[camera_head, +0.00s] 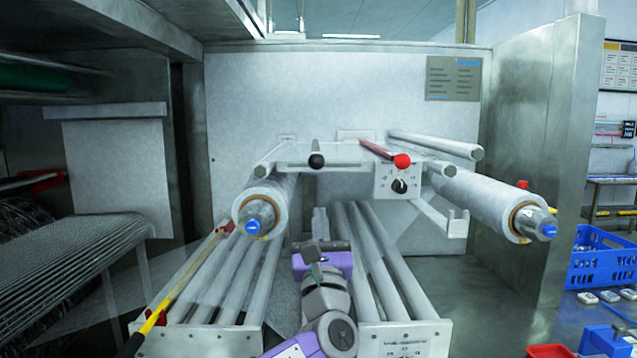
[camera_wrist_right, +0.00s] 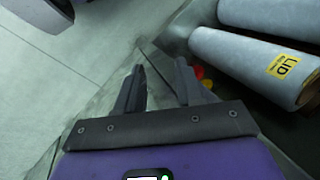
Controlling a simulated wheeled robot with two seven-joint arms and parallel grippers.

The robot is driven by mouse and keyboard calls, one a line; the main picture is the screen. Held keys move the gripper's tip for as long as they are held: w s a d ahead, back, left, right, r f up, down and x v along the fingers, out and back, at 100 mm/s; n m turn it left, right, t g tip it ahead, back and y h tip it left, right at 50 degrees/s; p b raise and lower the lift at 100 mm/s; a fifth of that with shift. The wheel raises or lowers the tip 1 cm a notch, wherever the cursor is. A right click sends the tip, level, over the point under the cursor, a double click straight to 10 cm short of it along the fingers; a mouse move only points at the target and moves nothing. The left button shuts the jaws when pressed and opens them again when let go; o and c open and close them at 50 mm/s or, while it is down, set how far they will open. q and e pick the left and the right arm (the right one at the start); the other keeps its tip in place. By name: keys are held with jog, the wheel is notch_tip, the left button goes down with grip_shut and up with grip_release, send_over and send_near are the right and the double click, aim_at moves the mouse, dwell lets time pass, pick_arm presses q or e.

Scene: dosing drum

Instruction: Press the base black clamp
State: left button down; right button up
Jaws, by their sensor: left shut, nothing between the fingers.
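A black ball-ended handle (camera_head: 316,160), probably the black clamp, sticks out from the machine's crossbar above the lower rollers. My left gripper (camera_head: 320,228) is in the middle of the head view, below this handle and apart from it, between the two lower roller banks. It is shut and empty; its fingertips are small and hard to make out. My right gripper (camera_wrist_right: 160,85) shows in the right wrist view with its two dark fingers apart and nothing between them. The right gripper is not seen in the head view.
A red-ended handle (camera_head: 402,161) and a panel with a black knob (camera_head: 400,186) are right of the black handle. Wrapped rolls (camera_head: 265,205) (camera_head: 490,197) jut out on both sides. A roll labelled LID (camera_wrist_right: 260,65) lies right of the right gripper. A blue crate (camera_head: 600,260) stands far right.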

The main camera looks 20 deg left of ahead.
pick_arm(q)
jog(key=w+a+r+p, duration=0.1)
jog(key=w+r+p, duration=0.1)
jog(key=r, duration=0.4)
jog(key=shift+w, duration=0.8)
pick_arm(e)
jog(key=shift+r, duration=1.05)
pick_arm(q)
jog(key=shift+a, duration=0.1)
